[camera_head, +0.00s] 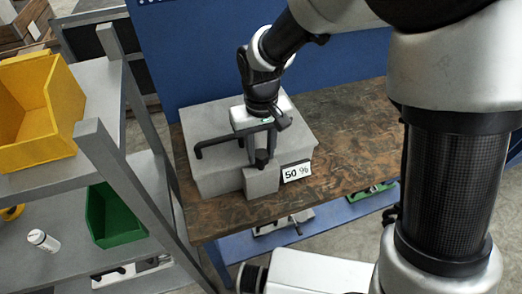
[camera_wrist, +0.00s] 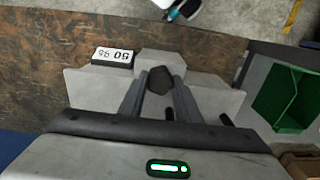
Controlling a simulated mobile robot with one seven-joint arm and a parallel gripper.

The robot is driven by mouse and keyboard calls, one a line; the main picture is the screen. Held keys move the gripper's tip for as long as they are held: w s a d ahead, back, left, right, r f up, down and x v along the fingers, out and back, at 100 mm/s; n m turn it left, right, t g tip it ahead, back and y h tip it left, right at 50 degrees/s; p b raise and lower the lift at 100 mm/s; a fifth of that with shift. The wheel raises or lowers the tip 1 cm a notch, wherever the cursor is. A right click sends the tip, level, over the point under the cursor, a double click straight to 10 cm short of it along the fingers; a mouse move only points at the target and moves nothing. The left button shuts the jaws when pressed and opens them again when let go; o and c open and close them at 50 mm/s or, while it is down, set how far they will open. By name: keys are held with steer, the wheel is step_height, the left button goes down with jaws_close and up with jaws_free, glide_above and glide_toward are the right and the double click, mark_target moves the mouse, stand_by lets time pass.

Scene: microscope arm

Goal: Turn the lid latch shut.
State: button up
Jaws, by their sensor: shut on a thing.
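A grey box (camera_head: 215,172) with a flat lid sits on the brown table. The lid latch has a dark knob (camera_head: 262,158) over a grey block at the box's front edge. It also shows in the wrist view as a dark knob (camera_wrist: 159,80) between the fingers. My gripper (camera_head: 262,150) reaches down over the lid, and its fingers (camera_wrist: 160,92) are shut on the knob from both sides. The latch's lower part and its exact turn angle are hidden by the fingers. A black bar handle (camera_head: 215,145) stands on the lid to the left.
The brown table (camera_head: 365,125) is clear to the right. A grey shelf rack (camera_head: 110,165) with yellow (camera_head: 38,110) and green (camera_head: 112,218) bins stands left. A blue panel (camera_head: 200,60) is behind.

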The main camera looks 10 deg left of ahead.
mark_target(261, 153)
steer(key=shift+n, duration=1.5)
steer(key=o, duration=1.1)
steer(key=shift+c, duration=0.2)
steer(key=shift+r, duration=0.1)
step_height(261, 153, up, 17)
steer(key=shift+r+p, duration=0.15)
steer(key=shift+p, duration=0.15)
